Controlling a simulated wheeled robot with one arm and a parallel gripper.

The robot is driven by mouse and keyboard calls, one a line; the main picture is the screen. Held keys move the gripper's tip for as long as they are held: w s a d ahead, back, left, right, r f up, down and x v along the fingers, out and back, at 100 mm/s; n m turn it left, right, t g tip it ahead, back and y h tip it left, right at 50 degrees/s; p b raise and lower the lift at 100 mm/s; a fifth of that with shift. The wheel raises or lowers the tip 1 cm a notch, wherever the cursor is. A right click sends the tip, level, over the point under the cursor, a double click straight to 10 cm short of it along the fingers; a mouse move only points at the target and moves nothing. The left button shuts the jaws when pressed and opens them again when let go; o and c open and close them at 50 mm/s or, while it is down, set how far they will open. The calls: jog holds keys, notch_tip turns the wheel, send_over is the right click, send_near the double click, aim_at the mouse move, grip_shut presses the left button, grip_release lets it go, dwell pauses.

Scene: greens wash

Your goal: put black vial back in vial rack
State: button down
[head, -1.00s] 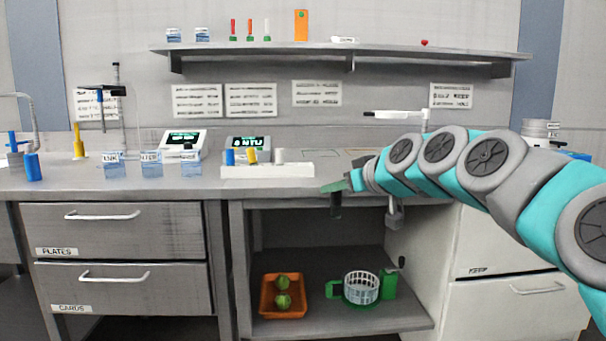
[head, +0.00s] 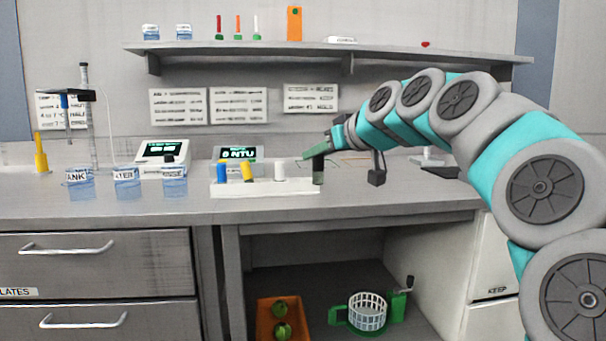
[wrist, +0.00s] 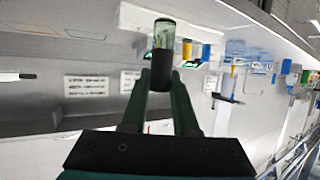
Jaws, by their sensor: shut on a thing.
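My gripper (head: 318,156) is shut on the black vial (head: 318,172), which hangs upright below the fingers at the right end of the white vial rack (head: 265,189). Its lower end overlaps the rack's end in the head view; I cannot tell whether it touches the rack. The rack holds a blue vial (head: 222,172), a yellow vial (head: 247,171) and a white vial (head: 280,171).
Labelled jars (head: 126,177) stand left of the rack, with a turbidity meter (head: 163,149) and a display (head: 238,153) behind. A shelf (head: 320,50) hangs above. An orange tray (head: 278,306) and a white basket (head: 368,310) are below the counter.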

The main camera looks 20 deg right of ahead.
jog(key=w+d+p, duration=0.1)
jog(key=w+d, duration=0.1)
jog(key=w, duration=0.4)
jog(key=w+d+f+p, duration=0.1)
jog(key=w, duration=0.6)
jog(key=shift+d+f, duration=0.25)
jog(key=shift+d, duration=0.15)
jog(key=shift+w, duration=0.1)
jog(key=shift+w+d+f, duration=0.1)
jog(key=shift+w+f, duration=0.05)
jog(key=shift+f, duration=1.6)
jog(key=shift+f, duration=0.2)
jog(key=c, duration=0.7)
grip_release()
jog(key=shift+r, duration=0.1)
jog(key=shift+r, duration=0.15)
